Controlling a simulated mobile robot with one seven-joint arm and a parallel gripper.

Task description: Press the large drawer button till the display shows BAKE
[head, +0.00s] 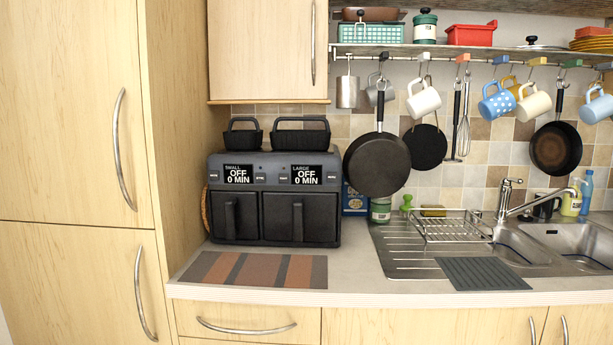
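A black two-drawer air fryer (273,184) stands on the counter, left of the sink. Its left display, labelled SMALL (239,174), reads OFF 0 MIN. Its right display, labelled LARGE (306,174), also reads OFF 0 MIN. Small buttons with tiny light labels flank each display; their words are too small to read surely. Both drawers, the narrower left one (233,216) and the wider right one (300,218), are shut. My gripper is not in view.
A striped mat (255,270) lies in front of the fryer. Two black baskets (300,135) sit on top. A pan (377,165) hangs close to its right side. A wall cupboard (267,50) overhangs it, and a tall cabinet (75,130) stands left. The drainer (400,262) is right.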

